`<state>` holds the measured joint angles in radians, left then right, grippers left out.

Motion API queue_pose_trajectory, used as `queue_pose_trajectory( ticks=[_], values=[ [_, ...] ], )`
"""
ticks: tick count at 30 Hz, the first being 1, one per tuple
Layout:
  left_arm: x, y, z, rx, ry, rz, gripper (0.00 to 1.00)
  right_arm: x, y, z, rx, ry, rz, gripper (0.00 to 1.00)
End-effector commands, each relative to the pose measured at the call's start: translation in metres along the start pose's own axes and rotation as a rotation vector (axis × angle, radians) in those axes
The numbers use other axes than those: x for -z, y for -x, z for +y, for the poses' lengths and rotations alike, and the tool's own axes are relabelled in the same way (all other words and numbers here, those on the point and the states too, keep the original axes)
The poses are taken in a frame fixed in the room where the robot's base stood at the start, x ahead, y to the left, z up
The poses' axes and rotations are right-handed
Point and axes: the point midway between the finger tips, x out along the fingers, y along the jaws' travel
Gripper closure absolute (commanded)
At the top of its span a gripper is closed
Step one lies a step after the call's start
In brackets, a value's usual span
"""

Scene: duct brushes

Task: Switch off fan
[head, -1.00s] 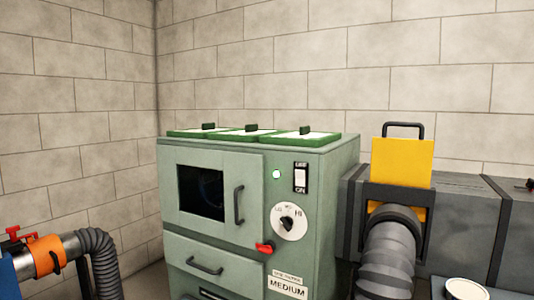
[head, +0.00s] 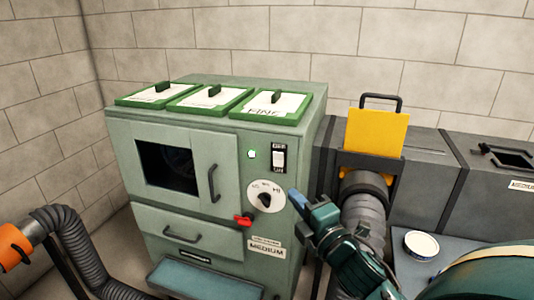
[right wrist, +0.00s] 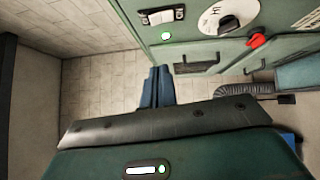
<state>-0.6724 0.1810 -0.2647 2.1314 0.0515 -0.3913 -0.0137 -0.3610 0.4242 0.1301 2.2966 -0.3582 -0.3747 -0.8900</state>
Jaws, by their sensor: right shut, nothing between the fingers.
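The green fan cabinet (head: 185,215) stands in the middle of the head view. Its white rocker switch (head: 279,158) sits on a black plate at the upper right of the front; it also shows in the right wrist view (right wrist: 163,15). A lit green lamp (head: 252,154) is left of the switch. A round white dial (head: 266,197) with a black knob is below it. My right gripper (head: 297,199) is shut and empty, with blue fingertips to the right of the dial and below the switch. It appears apart from the switch. My left gripper is out of view.
A red lever (head: 243,220) and drawer handle (head: 183,237) stick out of the cabinet front. A yellow gate plate (head: 377,133) and grey hose (head: 364,213) stand close on the right. Three green-framed filters (head: 210,98) lie on top.

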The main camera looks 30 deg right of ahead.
Motion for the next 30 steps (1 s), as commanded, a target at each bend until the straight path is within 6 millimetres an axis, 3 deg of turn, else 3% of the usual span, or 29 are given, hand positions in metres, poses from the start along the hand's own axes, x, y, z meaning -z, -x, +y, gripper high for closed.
queue_pose_trajectory(
  ticks=[8, 13, 27, 30],
  values=[
    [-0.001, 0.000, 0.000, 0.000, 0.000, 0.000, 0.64, 0.000, -0.001, -0.001, -0.001, -0.002, 0.001, 1.00],
    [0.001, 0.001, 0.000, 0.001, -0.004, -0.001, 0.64, 0.000, -0.013, 0.001, -0.002, -0.002, 0.001, 1.00],
    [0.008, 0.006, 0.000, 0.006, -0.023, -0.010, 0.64, 0.000, -0.102, 0.002, -0.003, -0.003, 0.001, 1.00],
    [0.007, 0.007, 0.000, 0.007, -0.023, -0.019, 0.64, -0.012, -0.113, 0.001, 0.000, 0.000, 0.000, 1.00]
  ],
)
